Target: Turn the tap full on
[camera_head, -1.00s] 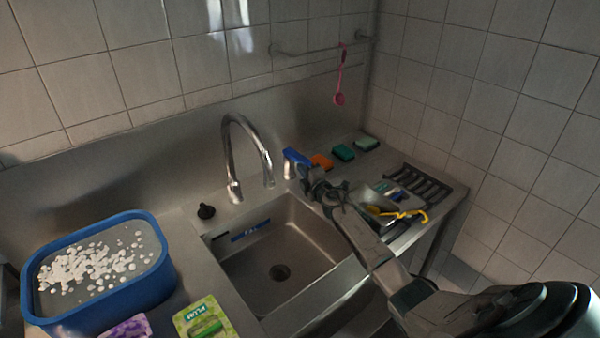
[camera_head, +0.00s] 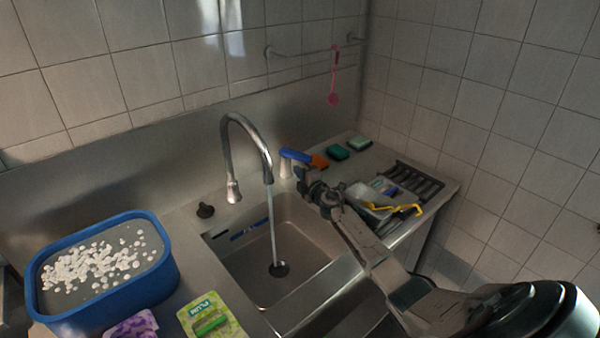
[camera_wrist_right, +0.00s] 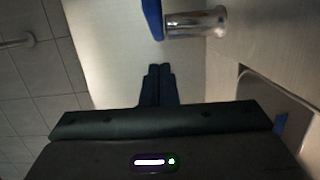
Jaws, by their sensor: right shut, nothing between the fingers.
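The chrome tap (camera_head: 233,150) has a tall curved spout over the sink (camera_head: 312,272). A stream of water (camera_head: 273,225) falls from the spout to the drain. The tap's blue lever (camera_head: 295,156) sits on a short metal post to the right of the spout. In the right wrist view the lever (camera_wrist_right: 152,15) and its post (camera_wrist_right: 195,23) show at the top. My right gripper (camera_head: 301,174) is just below the lever in the head view. In the wrist view its fingers (camera_wrist_right: 159,70) are together and empty, apart from the lever. My left gripper is out of view.
A blue tub (camera_head: 172,270) with white pieces stands left of the sink, near a green sponge pack (camera_head: 212,318). Sponges (camera_head: 336,152) and a drying rack (camera_head: 425,183) are at right. A pink spoon (camera_head: 334,98) hangs from the wall rail (camera_head: 300,50).

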